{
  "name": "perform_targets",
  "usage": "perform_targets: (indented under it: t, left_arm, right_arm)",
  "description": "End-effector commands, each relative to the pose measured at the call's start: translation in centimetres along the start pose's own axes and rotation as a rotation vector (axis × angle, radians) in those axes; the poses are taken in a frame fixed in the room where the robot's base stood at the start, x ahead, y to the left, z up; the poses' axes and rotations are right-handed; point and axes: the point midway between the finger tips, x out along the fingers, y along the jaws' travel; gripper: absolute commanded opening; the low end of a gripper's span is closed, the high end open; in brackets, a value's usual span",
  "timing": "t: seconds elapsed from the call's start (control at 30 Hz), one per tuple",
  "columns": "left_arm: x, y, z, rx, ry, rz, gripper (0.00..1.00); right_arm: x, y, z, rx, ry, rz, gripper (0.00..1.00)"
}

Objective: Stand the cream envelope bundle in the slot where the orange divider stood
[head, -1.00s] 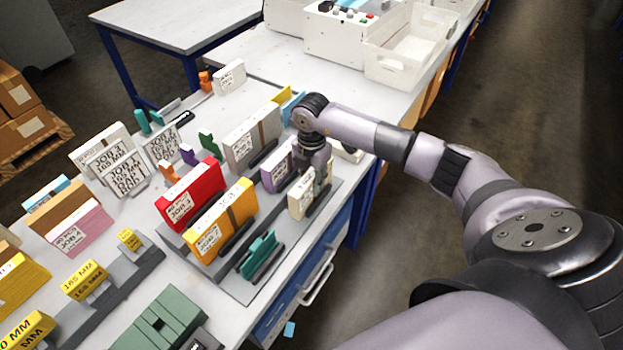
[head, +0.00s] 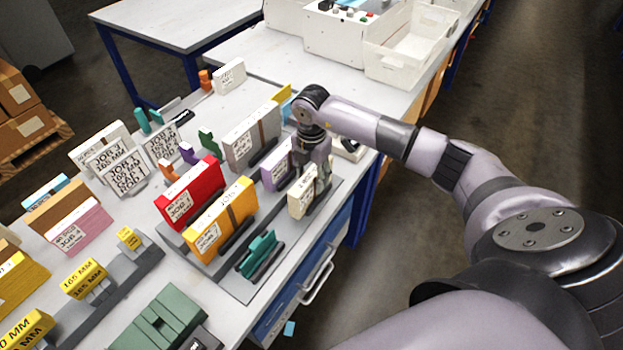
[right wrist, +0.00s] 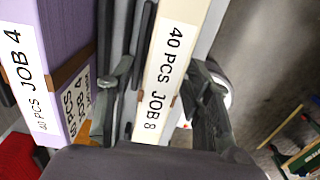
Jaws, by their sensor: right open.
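The cream envelope bundle (head: 299,204), labelled JOB 8 in the right wrist view (right wrist: 168,75), stands upright at the right end of the grey rack. My right gripper (right wrist: 160,100) is open around it, one finger on each side. In the head view my right gripper (head: 318,178) partly hides the bundle. An orange divider (head: 169,172) stands left of the rack, near a purple one. I cannot tell which slot the orange divider stood in. My left gripper is not in view.
A purple bundle (head: 276,172) stands close to my right gripper. Grey, red (head: 190,192) and yellow (head: 222,220) bundles share the rack, with a teal divider (head: 258,252) at the front. The table's right edge is close to the rack.

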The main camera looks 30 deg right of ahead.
Motion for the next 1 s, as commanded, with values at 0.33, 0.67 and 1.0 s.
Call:
perform_targets:
  t: [0.33, 0.67, 1.0]
  left_arm:
    - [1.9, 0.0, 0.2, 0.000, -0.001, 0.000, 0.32]
    - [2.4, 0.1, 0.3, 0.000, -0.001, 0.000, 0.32]
    - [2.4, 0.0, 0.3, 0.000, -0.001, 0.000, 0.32]
  right_arm:
    - [-7.3, 0.1, 0.1, -0.001, -0.004, 0.006, 0.46]
    - [-10.6, 0.0, 0.0, -0.001, -0.001, 0.002, 0.46]
    - [-10.7, 0.0, 0.0, 0.000, -0.001, 0.001, 0.46]
